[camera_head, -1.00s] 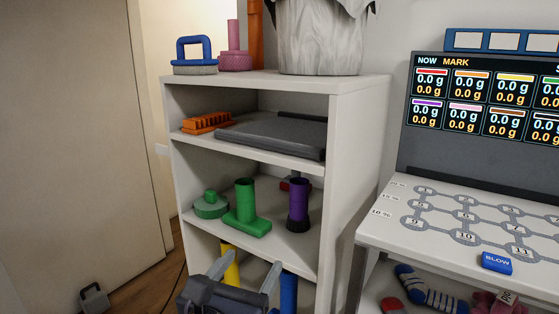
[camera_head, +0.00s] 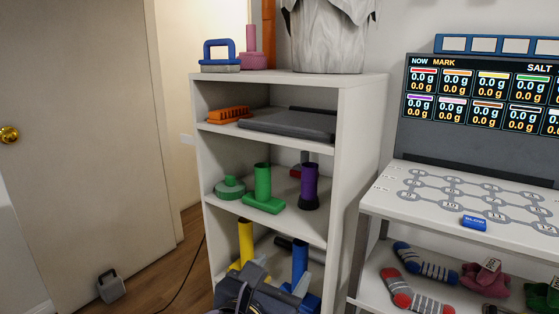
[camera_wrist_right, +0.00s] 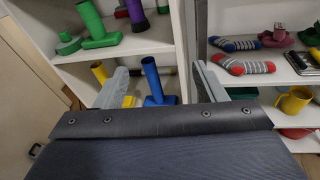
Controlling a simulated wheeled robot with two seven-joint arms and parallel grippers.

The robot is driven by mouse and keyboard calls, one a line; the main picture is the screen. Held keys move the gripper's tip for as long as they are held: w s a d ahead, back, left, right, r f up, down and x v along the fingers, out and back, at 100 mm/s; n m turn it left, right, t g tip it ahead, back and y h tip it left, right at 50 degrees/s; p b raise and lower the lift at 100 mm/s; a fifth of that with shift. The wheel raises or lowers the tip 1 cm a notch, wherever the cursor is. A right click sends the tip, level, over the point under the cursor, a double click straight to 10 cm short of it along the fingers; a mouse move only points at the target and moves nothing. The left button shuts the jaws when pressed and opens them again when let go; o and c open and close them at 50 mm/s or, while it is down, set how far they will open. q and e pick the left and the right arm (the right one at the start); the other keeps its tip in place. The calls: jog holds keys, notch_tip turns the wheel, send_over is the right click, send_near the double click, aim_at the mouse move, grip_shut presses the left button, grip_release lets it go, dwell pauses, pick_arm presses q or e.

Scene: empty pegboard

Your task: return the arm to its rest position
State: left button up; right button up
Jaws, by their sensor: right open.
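My right gripper (camera_head: 275,275) is at the bottom middle of the head view, in front of the lower part of the white shelf unit (camera_head: 358,150). In the right wrist view its two grey fingers (camera_wrist_right: 160,86) stand wide apart with nothing between them close up. A blue tube on a base (camera_wrist_right: 153,80) and a yellow tube (camera_wrist_right: 100,72) stand on the shelf beyond the fingers. They also show behind the gripper in the head view. My left gripper is not in either view.
A green tube (camera_head: 263,182) and a purple tube (camera_head: 309,185) stand on the shelf above. To the right is a white table (camera_head: 375,205) with a blue button (camera_head: 473,222) and socks (camera_head: 415,292) below. A grey block with a handle (camera_head: 111,286) lies on the floor at left.

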jog(key=s+d+f+m+g+y, duration=0.1)
jog(key=d+f+m+g, duration=0.4)
jog(key=d, duration=0.4)
jog(key=s+d+f+m+g+y, duration=0.1)
jog(key=s+d+f+m+g, duration=0.1)
jog(key=d+f+m+g, duration=0.5)
jog(key=s+d+f+m+t+y, duration=0.1)
jog(key=s+d+f+m+y, duration=0.25)
jog(key=s+m, duration=0.35)
jog(key=s+d+f+m+y, duration=0.2)
jog(key=s+m+y, duration=0.2)
jog(key=s+m, duration=0.3)
notch_tip(320, 180, up, 24)
jog(key=m+t+p, duration=0.1)
jog(key=m+p, duration=0.4)
jog(key=p, duration=1.8)
jog(key=shift+a+m+t+y, duration=0.3)
jog(key=shift+a+y, duration=0.05)
jog(key=shift+f, duration=0.1)
